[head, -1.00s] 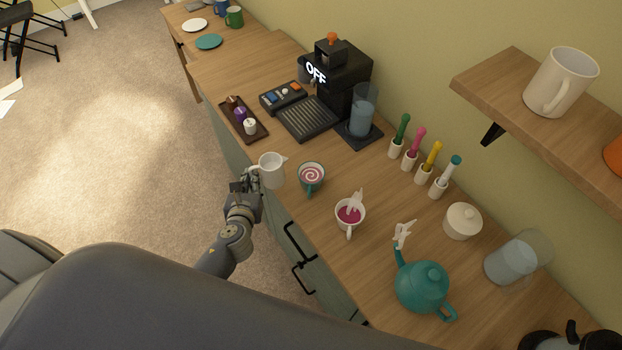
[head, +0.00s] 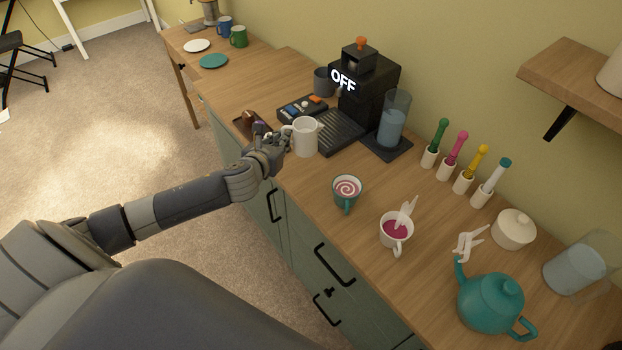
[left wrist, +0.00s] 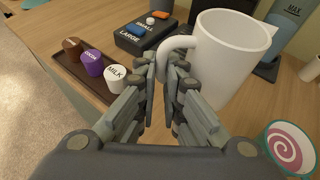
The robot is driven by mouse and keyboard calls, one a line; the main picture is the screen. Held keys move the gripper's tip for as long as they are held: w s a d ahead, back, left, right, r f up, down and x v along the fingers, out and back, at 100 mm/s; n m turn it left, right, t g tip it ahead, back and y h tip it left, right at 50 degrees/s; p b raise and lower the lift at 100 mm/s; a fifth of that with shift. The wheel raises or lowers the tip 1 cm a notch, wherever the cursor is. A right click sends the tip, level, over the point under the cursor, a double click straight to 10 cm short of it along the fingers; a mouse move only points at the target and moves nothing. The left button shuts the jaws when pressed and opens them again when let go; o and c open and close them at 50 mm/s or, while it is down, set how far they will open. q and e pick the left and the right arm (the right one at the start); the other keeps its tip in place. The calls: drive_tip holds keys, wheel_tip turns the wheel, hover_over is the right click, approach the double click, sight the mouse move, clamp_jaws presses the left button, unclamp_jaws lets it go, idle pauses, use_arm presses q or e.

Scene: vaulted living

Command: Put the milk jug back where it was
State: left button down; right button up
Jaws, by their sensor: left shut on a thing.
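The white milk jug (head: 306,138) is upright over the wooden counter, near the front of the coffee machine's drip tray. My left gripper (head: 281,145) is shut on the jug's handle, with the jug to the right of its fingers. In the left wrist view, the jug (left wrist: 232,58) shows its handle between the two fingers (left wrist: 167,72). I cannot tell whether its base touches the counter. My right gripper is not in view.
The coffee machine (head: 368,88) reads OFF. A button box (head: 302,108) and a dark tray with capsules (left wrist: 75,70) stand beside the gripper. A swirl-topped cup (head: 347,190), a cup of red drink (head: 396,231) and a teal teapot (head: 490,302) stand nearer. Bare counter lies between jug and swirl cup.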

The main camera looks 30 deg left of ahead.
use_arm(q)
hover_over(285, 174)
wheel_tip(285, 174, down, 6)
drive_tip(key=shift+w+d+r, duration=0.1)
drive_tip(key=shift+d, duration=0.05)
wheel_tip(285, 174, down, 4)
drive_tip(key=shift+r+b, duration=0.25)
drive_tip(key=shift+b, duration=0.15)
drive_tip(key=shift+f, duration=0.35)
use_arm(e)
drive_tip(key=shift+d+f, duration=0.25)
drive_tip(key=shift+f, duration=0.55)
use_arm(q)
drive_tip(key=c, duration=1.7)
unclamp_jaws()
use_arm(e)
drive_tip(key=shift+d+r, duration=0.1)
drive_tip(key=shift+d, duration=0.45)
